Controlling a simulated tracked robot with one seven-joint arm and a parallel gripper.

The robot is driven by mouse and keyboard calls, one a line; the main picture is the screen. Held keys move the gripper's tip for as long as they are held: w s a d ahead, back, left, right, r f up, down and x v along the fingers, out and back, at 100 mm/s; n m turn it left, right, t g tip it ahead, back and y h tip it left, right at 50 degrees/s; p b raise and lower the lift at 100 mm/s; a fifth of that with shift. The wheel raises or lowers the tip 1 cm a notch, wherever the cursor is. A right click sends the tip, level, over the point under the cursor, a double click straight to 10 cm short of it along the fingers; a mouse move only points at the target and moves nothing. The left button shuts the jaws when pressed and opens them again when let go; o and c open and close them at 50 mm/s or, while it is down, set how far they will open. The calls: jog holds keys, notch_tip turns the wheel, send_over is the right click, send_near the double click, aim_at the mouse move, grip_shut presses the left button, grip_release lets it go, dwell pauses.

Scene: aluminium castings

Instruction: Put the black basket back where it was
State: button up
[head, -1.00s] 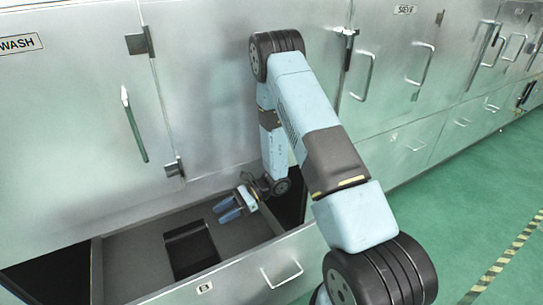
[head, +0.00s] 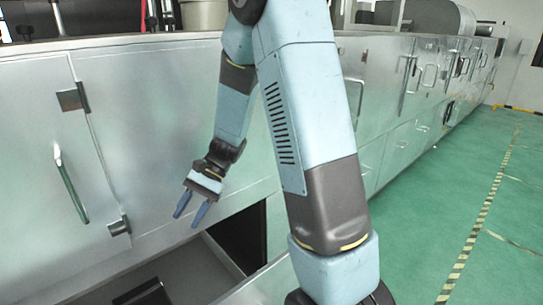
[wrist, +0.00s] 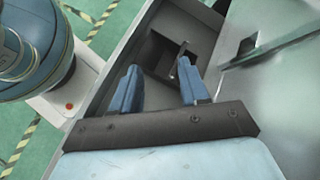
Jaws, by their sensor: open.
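The black basket (head: 146,293) lies inside the open drawer (head: 196,272), cut off by the bottom edge of the head view. In the wrist view a dark basket shape (wrist: 160,52) lies on the drawer floor beyond my fingers, partly hidden by them. My gripper (head: 188,221) is open with nothing between its blue fingers. It hangs above the drawer, pointing down, apart from the basket. It also shows in the wrist view (wrist: 158,64).
A pale container (head: 204,14) is on the worktop. The green floor (head: 450,190) at the right is clear.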

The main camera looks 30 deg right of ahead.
jog(key=s+d+r+n+t+h, duration=0.3)
jog(key=s+d+r, duration=0.4)
jog(key=r, duration=0.3)
jog(key=s+d+r+n+t+h, duration=0.3)
jog(key=s+d+r+t+h, duration=0.3)
jog(key=s+d+r+t, duration=0.1)
notch_tip(320, 180, up, 4)
jog(key=shift+s+d+f+n, duration=0.25)
jog(key=shift+s+d+n, duration=0.15)
jog(key=shift+s+d, duration=0.5)
jog(key=shift+s+a, duration=0.2)
jog(key=shift+c, duration=0.2)
